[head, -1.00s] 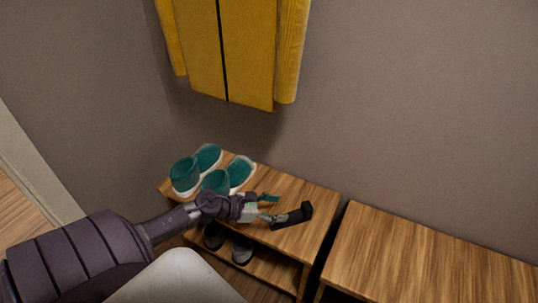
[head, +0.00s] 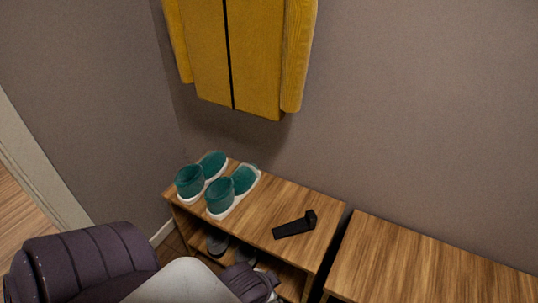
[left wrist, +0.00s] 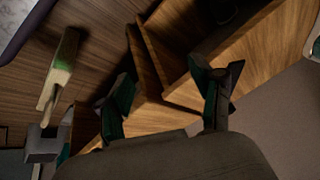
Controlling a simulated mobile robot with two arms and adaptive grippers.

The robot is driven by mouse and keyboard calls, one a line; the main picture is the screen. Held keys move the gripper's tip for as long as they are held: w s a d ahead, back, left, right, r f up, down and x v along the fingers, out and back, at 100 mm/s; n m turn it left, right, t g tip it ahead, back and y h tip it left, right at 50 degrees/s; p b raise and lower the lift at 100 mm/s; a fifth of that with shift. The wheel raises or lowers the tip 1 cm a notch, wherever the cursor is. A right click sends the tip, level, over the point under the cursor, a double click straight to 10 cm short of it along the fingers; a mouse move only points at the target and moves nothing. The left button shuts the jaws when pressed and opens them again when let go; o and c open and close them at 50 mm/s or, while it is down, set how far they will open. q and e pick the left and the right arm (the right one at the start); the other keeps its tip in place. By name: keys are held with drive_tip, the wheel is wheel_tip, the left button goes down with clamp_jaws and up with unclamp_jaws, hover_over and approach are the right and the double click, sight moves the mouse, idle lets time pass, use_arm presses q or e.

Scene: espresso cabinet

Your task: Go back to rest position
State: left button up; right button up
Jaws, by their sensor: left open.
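My left arm comes in from the lower left in the head view, with its wrist low in front of the shoe bench (head: 265,208). The fingers are not clear there. In the left wrist view my left gripper (left wrist: 165,98) is open, its two fingers apart with nothing between them. A black object (head: 294,226) lies alone on the bench top, with no gripper touching it. My right gripper is not seen.
Teal shoes with white soles (head: 222,208) stand at the bench's left end. Darker shoes (head: 217,243) sit on the shelf below, partly hidden. A second wooden bench (head: 430,262) stands at right. A yellow garment (head: 245,60) hangs on the wall above.

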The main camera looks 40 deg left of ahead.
use_arm(q)
drive_tip(key=shift+n+g+h, duration=0.5)
drive_tip(key=shift+n+g, duration=0.2)
drive_tip(key=shift+g, duration=0.1)
drive_tip(key=s+d, duration=0.2)
drive_tip(key=s, duration=0.1)
drive_tip(key=shift+d+r, duration=0.15)
drive_tip(key=shift+d, duration=0.25)
